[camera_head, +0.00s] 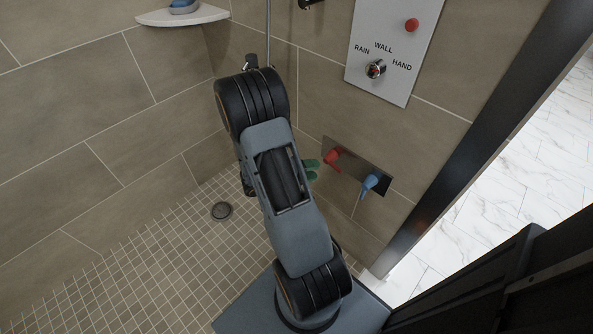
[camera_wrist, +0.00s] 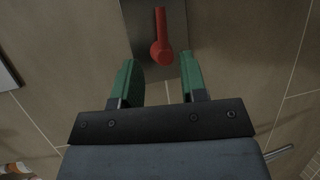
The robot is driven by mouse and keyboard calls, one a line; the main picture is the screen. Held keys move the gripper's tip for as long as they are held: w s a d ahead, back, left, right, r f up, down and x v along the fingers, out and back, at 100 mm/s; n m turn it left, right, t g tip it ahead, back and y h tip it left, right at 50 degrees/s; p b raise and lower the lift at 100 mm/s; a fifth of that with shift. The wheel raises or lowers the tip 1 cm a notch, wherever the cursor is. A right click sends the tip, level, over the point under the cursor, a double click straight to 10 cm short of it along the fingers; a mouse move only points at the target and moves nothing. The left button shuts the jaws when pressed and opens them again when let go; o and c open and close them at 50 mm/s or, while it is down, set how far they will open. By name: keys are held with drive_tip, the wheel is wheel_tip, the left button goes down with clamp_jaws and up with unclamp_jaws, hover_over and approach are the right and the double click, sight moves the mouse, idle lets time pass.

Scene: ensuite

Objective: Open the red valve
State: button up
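The red valve (camera_head: 332,159) is a lever handle on a dark metal plate (camera_head: 352,168) low on the tiled shower wall. In the wrist view the red valve (camera_wrist: 161,40) stands upright in the picture, its rounder end lowest, on the plate (camera_wrist: 185,42). My gripper (camera_head: 315,169) has green fingers and is close to the valve's left side in the head view. In the wrist view my gripper (camera_wrist: 160,72) is open, with one finger either side of the valve's lower end. I cannot tell whether either finger touches it.
A blue valve handle (camera_head: 372,182) is right of the red one on the same plate. Above is a control panel (camera_head: 398,45) with a red button and a knob. A dark door frame (camera_head: 470,130) stands at right.

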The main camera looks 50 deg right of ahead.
drive_tip(key=shift+p+v, duration=0.3)
drive_tip(key=shift+v, duration=2.45)
